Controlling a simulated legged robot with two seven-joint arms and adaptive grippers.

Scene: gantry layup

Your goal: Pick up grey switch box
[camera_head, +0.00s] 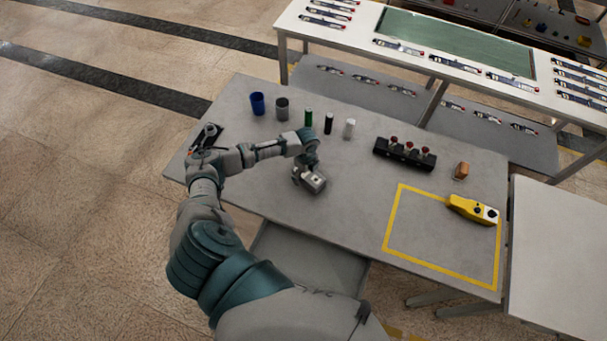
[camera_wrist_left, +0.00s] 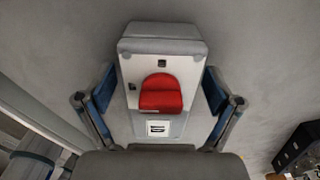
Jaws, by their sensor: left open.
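The grey switch box (camera_head: 315,183) lies on the grey table in the head view, below the row of cups and cylinders. In the left wrist view the box (camera_wrist_left: 133,70) shows a light face with a red rounded switch (camera_wrist_left: 161,93) and a small white label. My left gripper (camera_head: 303,173) is over the box, and its arm hides part of it. In the left wrist view the gripper (camera_wrist_left: 157,90) is open, one blue-padded finger on each side of the box, with gaps visible near the tips. My right gripper is not in view.
A blue cup (camera_head: 257,104), a grey cup (camera_head: 282,109) and several cylinders stand behind the box. A black block with red knobs (camera_head: 404,154) is to the right. A yellow control box (camera_head: 472,209) lies at the upper right of a yellow outline (camera_head: 391,216), whose inside is mostly clear.

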